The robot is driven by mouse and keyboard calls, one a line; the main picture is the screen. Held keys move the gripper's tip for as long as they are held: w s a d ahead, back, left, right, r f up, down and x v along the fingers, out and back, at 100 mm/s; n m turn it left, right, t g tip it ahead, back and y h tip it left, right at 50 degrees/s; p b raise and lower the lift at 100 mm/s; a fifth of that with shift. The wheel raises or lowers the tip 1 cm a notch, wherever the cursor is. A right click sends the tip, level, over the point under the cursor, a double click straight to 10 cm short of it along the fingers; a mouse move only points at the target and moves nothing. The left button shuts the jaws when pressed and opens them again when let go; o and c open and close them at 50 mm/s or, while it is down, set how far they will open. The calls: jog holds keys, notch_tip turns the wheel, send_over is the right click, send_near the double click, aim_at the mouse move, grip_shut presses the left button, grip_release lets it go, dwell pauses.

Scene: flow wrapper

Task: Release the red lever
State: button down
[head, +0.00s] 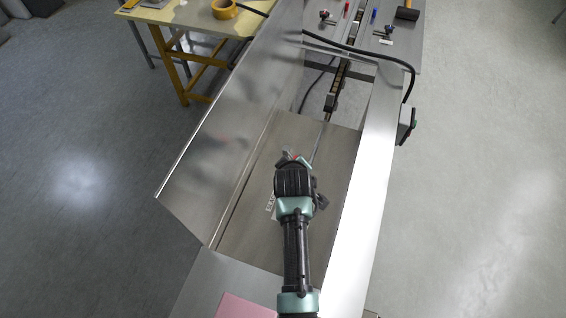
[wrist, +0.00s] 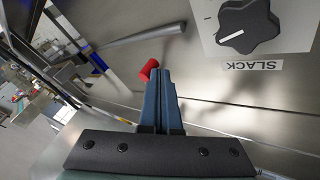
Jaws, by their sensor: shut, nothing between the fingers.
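The red lever shows in the wrist view as a small red cylindrical knob (wrist: 149,69), just left of my fingertips. Part of it is hidden behind the fingers, and I cannot tell whether they touch it. My gripper (wrist: 165,71) has its two blue fingers shut together with nothing between them. In the head view my gripper (head: 293,163) is over the metal channel of the machine, and my wrist covers most of what is in front of it.
A black star knob (wrist: 248,25) on a white plate labelled SLACK sits right of the fingers. A grey rod (wrist: 145,42) sticks out above the red knob. The channel has a tall metal side wall (head: 232,105) on the left. A yellow-legged table (head: 190,20) stands behind.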

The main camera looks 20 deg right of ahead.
jog(key=shift+d, duration=0.75)
jog(key=shift+w+d+f+n+y+b, duration=0.15)
jog(key=shift+d+n+y+b, duration=0.3)
jog(key=shift+d+n, duration=0.35)
jog(key=d+n+y+b, duration=0.1)
jog(key=n+y+b, duration=0.1)
jog(key=shift+w+d+f+n+b, duration=0.1)
jog(key=shift+w+d+n+b, duration=0.2)
jog(key=shift+w+d+b, duration=0.1)
jog(key=n+b, duration=0.1)
jog(key=b, duration=0.1)
jog(key=w+d+n+y+b, duration=0.1)
jog(key=b, duration=0.1)
jog(key=shift+d+n+y, duration=0.2)
jog(key=shift+n+y, duration=0.05)
jog(key=shift+n, duration=0.15)
jog(key=shift+a+r+p, duration=0.25)
jog(key=shift+p, duration=0.45)
jog(key=shift+w+a, duration=0.25)
jog(key=shift+a, duration=0.5)
